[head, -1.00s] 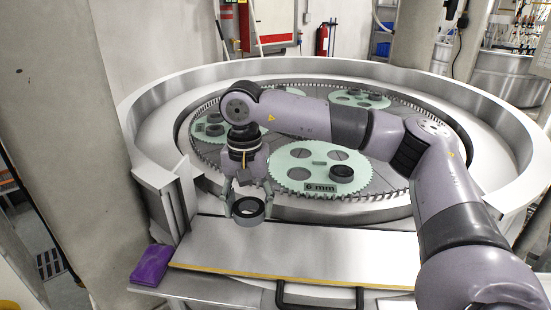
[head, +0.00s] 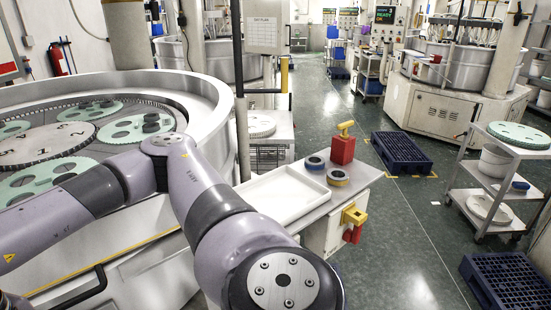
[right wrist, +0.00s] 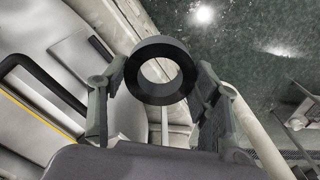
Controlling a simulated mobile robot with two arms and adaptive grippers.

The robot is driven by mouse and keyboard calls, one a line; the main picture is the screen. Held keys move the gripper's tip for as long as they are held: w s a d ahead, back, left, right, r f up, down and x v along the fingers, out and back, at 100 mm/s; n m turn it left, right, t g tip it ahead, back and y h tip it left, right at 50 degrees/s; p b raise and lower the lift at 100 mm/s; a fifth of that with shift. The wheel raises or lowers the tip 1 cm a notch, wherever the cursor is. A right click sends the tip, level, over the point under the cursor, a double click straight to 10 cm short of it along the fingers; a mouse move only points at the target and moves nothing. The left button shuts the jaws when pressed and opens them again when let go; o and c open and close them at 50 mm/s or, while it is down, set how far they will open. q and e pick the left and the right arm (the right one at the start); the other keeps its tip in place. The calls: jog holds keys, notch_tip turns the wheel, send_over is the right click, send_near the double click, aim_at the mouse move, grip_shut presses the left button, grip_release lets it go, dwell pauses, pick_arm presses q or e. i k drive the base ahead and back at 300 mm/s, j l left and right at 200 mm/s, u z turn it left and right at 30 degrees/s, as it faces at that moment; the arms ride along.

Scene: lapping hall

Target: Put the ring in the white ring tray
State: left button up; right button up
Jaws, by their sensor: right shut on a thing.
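The dark grey ring (right wrist: 160,96) shows in the right wrist view between the fingers of my right gripper (right wrist: 160,76), which is shut on it. The ring is held clear of surfaces, with its hole facing the camera. In the head view only my right arm shows; its gripper and the ring are outside the picture. The white ring tray (head: 287,194) is an empty, shallow rectangular tray on a side table, right of the lapping machine and beyond my right arm. My left gripper is in neither current view.
Two ring-like parts (head: 337,177) and a red block with a yellow top (head: 342,146) stand on the table (head: 365,175) right of the tray. The lapping machine's raised rim (head: 222,110) is left. A dark pole (head: 240,95) rises behind the tray.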

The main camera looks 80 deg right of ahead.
aim_at(261, 207)
jog(key=k+z, duration=0.1)
jog(key=z, duration=1.3)
jog(key=i+j+z, duration=0.35)
jog(key=z, duration=0.15)
jog(key=i+j+z, duration=0.25)
jog(key=j+z, duration=0.2)
jog(key=i+j, duration=0.15)
jog(key=j, duration=0.2)
